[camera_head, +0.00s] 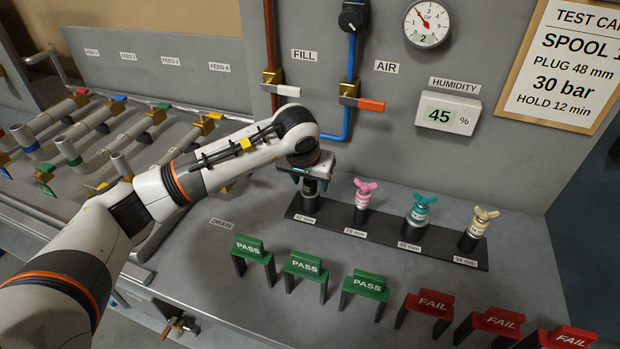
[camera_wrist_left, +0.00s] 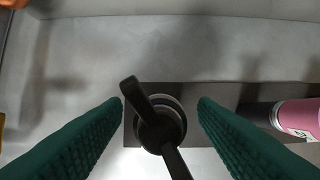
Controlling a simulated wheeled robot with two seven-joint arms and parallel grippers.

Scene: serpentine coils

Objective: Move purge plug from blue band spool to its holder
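A black winged plug (camera_wrist_left: 158,120) stands upright in the leftmost place of the dark plug holder strip (camera_head: 390,236). In the head view it shows (camera_head: 311,188) just under my left gripper (camera_head: 308,168). In the left wrist view the green fingers of the left gripper (camera_wrist_left: 160,104) are spread on either side of the plug's black wing, with gaps visible. A blue band (camera_head: 32,147) shows on one of the spools at the far left. No plug can be made out at that spool. My right gripper is out of view.
Pink (camera_head: 363,197), teal (camera_head: 419,212) and cream (camera_head: 479,226) winged plugs stand to the right on the strip. Green PASS signs (camera_head: 305,265) and red FAIL signs (camera_head: 430,304) line the front. The back panel carries a gauge (camera_head: 427,24) and pipes.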

